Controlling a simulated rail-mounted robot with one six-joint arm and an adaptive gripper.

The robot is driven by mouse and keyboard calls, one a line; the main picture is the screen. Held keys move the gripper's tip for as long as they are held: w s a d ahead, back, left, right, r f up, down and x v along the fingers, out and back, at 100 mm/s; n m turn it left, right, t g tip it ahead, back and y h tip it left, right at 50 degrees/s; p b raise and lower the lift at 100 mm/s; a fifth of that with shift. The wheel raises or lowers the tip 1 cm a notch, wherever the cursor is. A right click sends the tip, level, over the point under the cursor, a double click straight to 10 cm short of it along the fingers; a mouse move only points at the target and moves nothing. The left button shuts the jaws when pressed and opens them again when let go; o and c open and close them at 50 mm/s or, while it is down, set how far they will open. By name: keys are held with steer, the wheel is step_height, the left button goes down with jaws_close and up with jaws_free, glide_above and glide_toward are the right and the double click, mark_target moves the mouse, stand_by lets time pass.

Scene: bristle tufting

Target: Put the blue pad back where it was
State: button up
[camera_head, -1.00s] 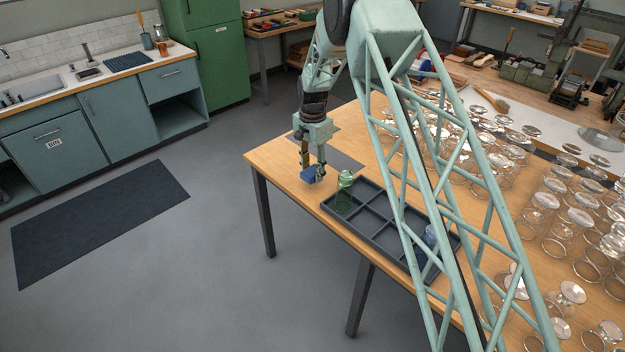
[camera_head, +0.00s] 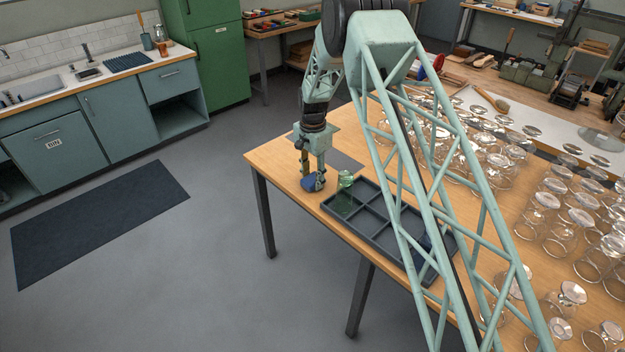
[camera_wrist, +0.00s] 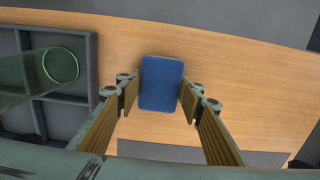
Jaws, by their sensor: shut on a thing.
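The blue pad (camera_wrist: 161,83) is a rounded rectangle between the two finger pads of my gripper (camera_wrist: 160,88) in the wrist view. My gripper is shut on it by its two long sides. In the head view my gripper (camera_head: 313,178) points straight down near the left front part of the wooden table (camera_head: 285,160). The pad (camera_head: 312,184) is low there, at or just above the wood; I cannot tell if it touches.
A grey mat (camera_head: 346,160) lies behind my gripper. Many clear glasses (camera_head: 555,215) crowd the table's right side. The wood around the pad is bare.

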mark_target(313, 178)
steer(key=shift+f, duration=0.1)
steer(key=o, duration=0.8)
step_height(313, 178, up, 12)
steer(key=shift+p, duration=0.45)
steer(key=shift+r, duration=0.3)
stand_by(0.7)
